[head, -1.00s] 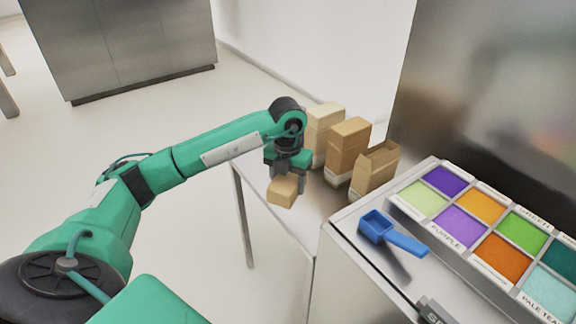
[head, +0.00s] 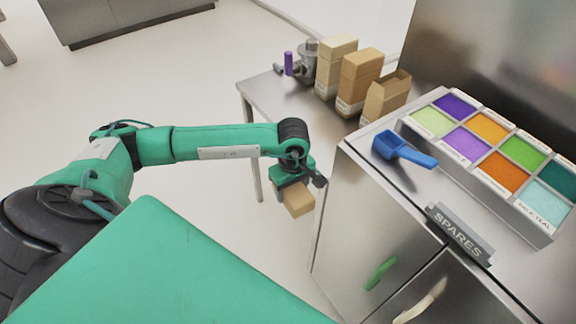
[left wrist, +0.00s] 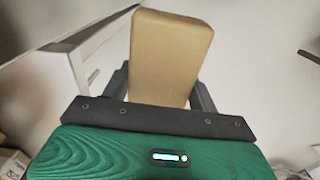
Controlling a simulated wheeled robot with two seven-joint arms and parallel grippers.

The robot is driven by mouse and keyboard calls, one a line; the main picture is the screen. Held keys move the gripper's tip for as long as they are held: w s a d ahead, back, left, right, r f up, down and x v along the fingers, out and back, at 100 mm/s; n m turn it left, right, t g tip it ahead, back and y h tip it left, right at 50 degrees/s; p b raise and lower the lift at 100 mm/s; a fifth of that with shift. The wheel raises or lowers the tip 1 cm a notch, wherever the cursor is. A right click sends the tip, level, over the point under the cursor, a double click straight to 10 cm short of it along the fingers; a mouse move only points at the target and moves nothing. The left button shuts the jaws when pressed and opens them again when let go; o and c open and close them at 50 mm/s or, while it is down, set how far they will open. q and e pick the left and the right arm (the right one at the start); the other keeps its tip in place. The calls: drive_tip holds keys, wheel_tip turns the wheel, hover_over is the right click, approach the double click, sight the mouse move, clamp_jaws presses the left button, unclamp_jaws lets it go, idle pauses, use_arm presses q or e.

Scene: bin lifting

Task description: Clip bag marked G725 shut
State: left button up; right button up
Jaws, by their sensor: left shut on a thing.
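My left gripper (head: 296,190) is shut on a tan block-shaped bag (head: 299,203), held in the air in front of the steel table. In the left wrist view the held bag (left wrist: 170,50) sits between the two dark fingers, its face plain, with no marking visible. Three paper bags stand in a row on the table: a pale one (head: 335,65), a brown one (head: 358,80) and a brown one with an open top (head: 386,98). They carry small white labels, too small to read, so I cannot tell which is G725. My right gripper is not in view.
The steel table (head: 262,92) holds a grey device (head: 309,60) and a purple cylinder (head: 288,63). On the nearer cabinet are a blue scoop (head: 405,150), a tray of coloured powders (head: 548,232) and a SPARES sign (head: 459,236). The floor on the left is clear.

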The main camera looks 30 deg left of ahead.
use_arm(q)
drive_tip(key=s+d+f+m, duration=0.5)
drive_tip(key=s+d+m, duration=0.1)
drive_tip(key=m, duration=0.6)
drive_tip(key=shift+s+m, duration=0.35)
drive_tip(key=shift+m, duration=0.05)
drive_tip(key=shift+a, duration=0.15)
